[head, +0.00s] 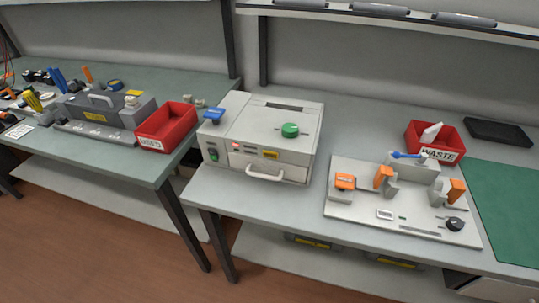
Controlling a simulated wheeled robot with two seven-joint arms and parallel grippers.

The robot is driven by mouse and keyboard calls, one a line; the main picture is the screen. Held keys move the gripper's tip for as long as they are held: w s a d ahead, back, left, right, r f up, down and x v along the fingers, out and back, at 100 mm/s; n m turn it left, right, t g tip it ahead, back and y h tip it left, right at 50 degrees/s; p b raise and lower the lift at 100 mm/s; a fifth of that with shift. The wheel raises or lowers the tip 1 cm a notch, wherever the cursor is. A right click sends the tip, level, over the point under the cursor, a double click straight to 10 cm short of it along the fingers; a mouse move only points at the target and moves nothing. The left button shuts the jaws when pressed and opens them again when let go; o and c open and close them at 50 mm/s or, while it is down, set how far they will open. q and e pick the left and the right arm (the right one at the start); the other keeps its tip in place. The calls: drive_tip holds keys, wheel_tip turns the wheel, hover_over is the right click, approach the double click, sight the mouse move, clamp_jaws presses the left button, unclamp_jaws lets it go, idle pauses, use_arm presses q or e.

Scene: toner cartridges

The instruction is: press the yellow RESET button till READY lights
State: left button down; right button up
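A light grey boxy machine (248,110) stands on the near left part of the right bench. Its front face carries a small yellow rectangle (270,154), a small red patch (236,144) and a green switch (214,155). The lettering is too small to read, so I cannot tell whether the yellow rectangle is the RESET button or a label. No READY light can be made out. A green knob (290,130) and a blue handle (213,114) sit on top. Neither of my grippers is in view.
A grey fixture plate (350,208) with orange clamps lies right of the machine. A red WASTE bin (452,136) stands behind it, with a green mat (505,205) at right. A red bin (178,118) is on the left bench. A gap separates the benches.

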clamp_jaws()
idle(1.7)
